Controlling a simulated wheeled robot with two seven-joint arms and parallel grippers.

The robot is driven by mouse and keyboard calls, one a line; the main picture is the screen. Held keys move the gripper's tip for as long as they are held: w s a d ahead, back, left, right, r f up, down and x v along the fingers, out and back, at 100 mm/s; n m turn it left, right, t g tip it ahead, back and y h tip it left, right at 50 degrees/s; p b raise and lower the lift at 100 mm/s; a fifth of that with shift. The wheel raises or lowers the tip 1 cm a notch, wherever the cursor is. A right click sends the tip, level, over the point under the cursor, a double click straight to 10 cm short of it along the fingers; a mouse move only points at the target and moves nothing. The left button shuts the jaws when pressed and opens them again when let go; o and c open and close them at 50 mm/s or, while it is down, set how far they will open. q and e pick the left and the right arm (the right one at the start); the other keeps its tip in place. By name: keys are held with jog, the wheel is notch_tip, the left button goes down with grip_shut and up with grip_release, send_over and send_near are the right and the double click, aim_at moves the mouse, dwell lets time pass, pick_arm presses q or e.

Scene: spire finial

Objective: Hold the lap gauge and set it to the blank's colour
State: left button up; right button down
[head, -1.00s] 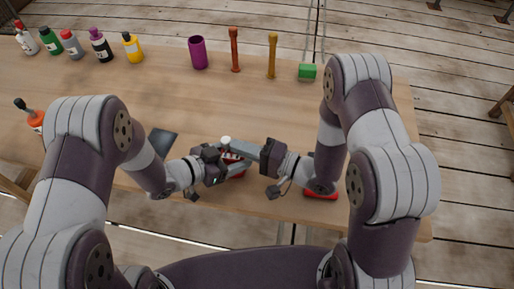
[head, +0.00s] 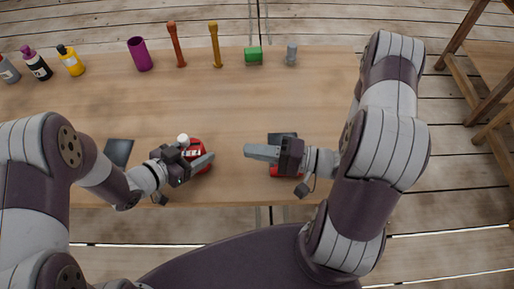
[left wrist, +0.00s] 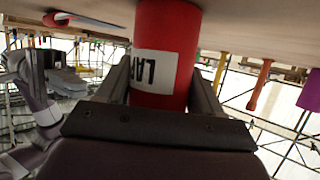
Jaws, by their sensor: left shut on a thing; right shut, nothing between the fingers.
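The lap gauge (head: 195,152) is a red body with a white label and a white knob on top, near the table's front edge in the head view. My left gripper (head: 205,163) is shut on it. In the left wrist view the red gauge (left wrist: 167,40) sits between the two fingers, its label partly reading "LAP". My right gripper (head: 250,152) is shut and empty, to the right of the gauge and apart from it. A small green block (head: 253,56) stands at the back of the table; I cannot tell whether it is the blank.
At the back stand a purple cup (head: 139,54), a red-brown post (head: 176,45), a yellow post (head: 215,45) and a grey piece (head: 291,54). Bottles, one yellow (head: 71,61), stand back left. A dark plate (head: 118,152) lies left. A red thing (head: 285,172) is partly behind my right gripper.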

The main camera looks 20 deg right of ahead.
pick_arm(q)
jog(key=o, duration=1.2)
pick_arm(e)
jog(key=shift+s+d, duration=0.15)
jog(key=shift+d, duration=0.1)
